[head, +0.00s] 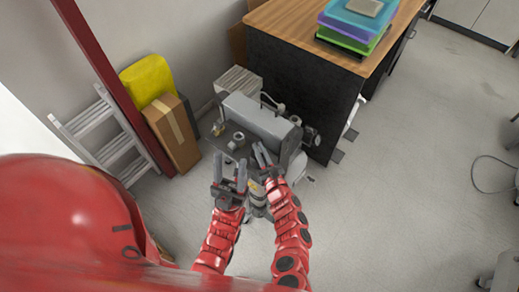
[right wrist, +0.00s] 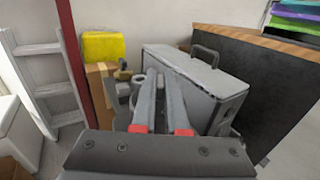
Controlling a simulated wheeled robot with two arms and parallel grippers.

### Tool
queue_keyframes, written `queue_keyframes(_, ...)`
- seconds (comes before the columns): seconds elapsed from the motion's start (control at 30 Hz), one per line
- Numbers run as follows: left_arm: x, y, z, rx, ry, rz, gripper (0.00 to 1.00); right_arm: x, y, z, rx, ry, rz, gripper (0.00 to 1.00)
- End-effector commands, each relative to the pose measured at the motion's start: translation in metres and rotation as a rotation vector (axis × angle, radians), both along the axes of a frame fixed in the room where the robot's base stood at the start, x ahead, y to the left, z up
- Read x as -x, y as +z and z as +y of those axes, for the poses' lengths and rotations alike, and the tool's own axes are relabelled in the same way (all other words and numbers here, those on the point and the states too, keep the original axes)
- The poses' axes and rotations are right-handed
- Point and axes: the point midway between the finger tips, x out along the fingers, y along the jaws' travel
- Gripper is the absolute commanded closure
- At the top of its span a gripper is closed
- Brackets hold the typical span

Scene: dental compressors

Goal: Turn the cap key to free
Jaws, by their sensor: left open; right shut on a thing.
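The grey compressor (head: 262,118) stands on the floor against the black desk side, and it also shows in the right wrist view (right wrist: 205,75). A pale ring-shaped fitting (head: 237,141) sits on its near left part. My right gripper (head: 262,153) is at the compressor's near side, right of the fitting. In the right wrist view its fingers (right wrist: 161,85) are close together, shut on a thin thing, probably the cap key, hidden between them. My left gripper (head: 230,172) is open and empty, left of the right one and on the near side of the fitting.
A wooden-topped desk (head: 290,25) with coloured trays (head: 355,25) is at the back right. A cardboard box (head: 172,133), yellow object (head: 147,79), red post (head: 112,80) and ladder (head: 98,128) stand left. The floor at right is mostly clear.

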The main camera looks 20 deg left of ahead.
Motion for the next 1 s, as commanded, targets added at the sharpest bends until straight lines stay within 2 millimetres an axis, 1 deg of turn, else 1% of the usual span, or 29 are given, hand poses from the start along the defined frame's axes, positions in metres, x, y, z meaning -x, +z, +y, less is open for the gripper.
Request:
queue_keyframes(0.27,0.0,0.0,0.0,0.0,0.0,0.0,0.5,0.0,0.0,0.0,0.0,0.002,0.0,1.0)
queue_keyframes(0.47,0.0,0.004,0.0,0.0,0.0,0.0,0.5,-0.001,0.001,-0.001,0.004,0.04,-0.001,1.0)
queue_keyframes(0.77,0.0,0.011,0.0,0.0,0.0,0.0,0.5,-0.001,0.0,-0.002,0.004,0.228,-0.001,1.0)
queue_keyframes(0.87,0.0,0.006,0.0,0.0,0.0,0.0,0.5,-0.002,-0.001,-0.002,0.006,0.309,-0.002,1.0)
queue_keyframes(1.0,0.0,-0.004,0.0,0.0,0.0,0.0,0.5,-0.002,-0.003,-0.002,0.003,0.418,-0.003,1.0)
